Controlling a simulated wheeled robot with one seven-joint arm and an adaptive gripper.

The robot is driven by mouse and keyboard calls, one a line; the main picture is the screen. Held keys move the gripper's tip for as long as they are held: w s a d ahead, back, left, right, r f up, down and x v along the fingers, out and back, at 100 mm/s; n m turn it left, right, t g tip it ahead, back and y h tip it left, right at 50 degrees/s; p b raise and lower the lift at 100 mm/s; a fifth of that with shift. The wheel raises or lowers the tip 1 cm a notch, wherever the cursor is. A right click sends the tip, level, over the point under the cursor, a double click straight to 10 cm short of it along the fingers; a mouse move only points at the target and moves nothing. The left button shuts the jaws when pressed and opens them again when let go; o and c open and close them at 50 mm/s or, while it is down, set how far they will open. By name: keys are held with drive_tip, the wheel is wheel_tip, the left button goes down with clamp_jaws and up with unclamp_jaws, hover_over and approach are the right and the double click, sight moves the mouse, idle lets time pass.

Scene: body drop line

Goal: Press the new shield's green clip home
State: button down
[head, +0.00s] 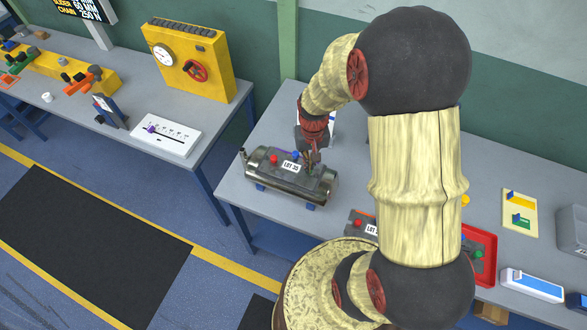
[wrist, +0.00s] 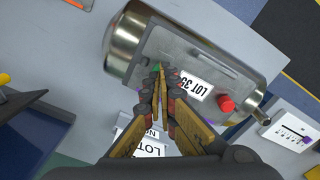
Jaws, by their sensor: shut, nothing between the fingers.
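A grey shield plate (wrist: 195,55) labelled LOT 35 lies over a shiny metal cylinder (head: 325,190) on the near table. Its red clip (head: 273,159) and blue clip (head: 295,154) show in the head view; the red clip also shows in the wrist view (wrist: 226,104). A sliver of the green clip (wrist: 156,67) shows right at my fingertips, mostly hidden by them. My gripper (wrist: 160,69) is shut and empty, pointing down at that end of the plate. It also shows in the head view (head: 315,158). I cannot tell how deep the green clip sits.
A yellow board (head: 520,205) and a grey bin (head: 573,232) are at right. A yellow gauge panel (head: 190,65) stands on the left table.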

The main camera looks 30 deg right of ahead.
drive_tip(key=shift+f+b, duration=0.3)
drive_tip(key=shift+f, duration=0.2)
idle(0.3)
drive_tip(key=c, duration=2.6)
unclamp_jaws()
drive_tip(key=o, duration=0.7)
drive_tip(key=shift+r, duration=0.15)
drive_tip(key=shift+r+p, duration=2.1)
drive_tip(key=shift+r, duration=0.8)
